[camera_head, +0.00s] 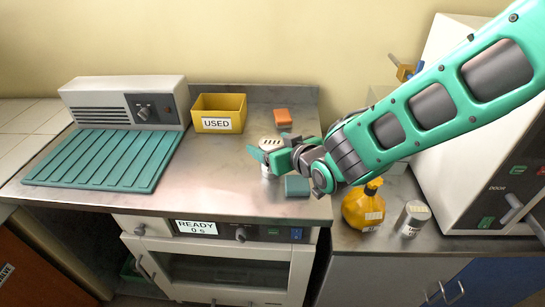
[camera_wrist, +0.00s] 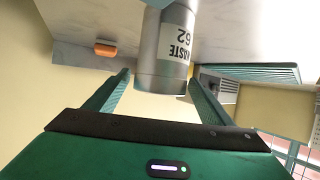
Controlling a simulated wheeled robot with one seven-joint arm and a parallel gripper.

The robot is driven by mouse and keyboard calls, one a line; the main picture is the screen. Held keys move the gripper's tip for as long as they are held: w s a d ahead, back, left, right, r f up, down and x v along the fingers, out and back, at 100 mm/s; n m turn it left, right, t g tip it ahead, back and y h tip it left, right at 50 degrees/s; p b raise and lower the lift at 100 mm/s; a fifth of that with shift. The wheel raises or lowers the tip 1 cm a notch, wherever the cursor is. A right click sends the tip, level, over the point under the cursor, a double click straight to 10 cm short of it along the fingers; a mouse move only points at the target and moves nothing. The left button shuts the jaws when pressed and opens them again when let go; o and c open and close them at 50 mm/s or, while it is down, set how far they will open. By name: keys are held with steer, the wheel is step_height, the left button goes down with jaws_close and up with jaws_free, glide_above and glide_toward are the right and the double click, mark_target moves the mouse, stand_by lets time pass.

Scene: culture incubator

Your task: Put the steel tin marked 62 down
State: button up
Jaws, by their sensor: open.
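The steel tin marked 62 (camera_head: 268,172) is upright over the left worktop, above the cabinet with the READY display. It also shows in the wrist view (camera_wrist: 160,55), upside down there, with a white label reading WASTE 62. My gripper (camera_head: 275,152) is open around the tin, one finger on each side. In the wrist view my gripper (camera_wrist: 158,92) shows gaps between both fingers and the tin. The tin's base is cut off in the wrist view, and my gripper hides part of it in the head view.
An orange block (camera_head: 282,117) lies behind the tin, and a teal block (camera_head: 297,186) lies close to its right. A yellow USED bin (camera_head: 219,113) stands behind left. A ribbed teal mat (camera_head: 105,160) lies left. A yellow bottle (camera_head: 363,207) and another tin (camera_head: 413,218) stand right.

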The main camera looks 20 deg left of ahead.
steer(key=shift+x, duration=1.65)
steer(key=c, duration=1.3)
steer(key=shift+c, duration=0.8)
steer(key=shift+w+r, duration=0.1)
steer(key=shift+r, duration=0.1)
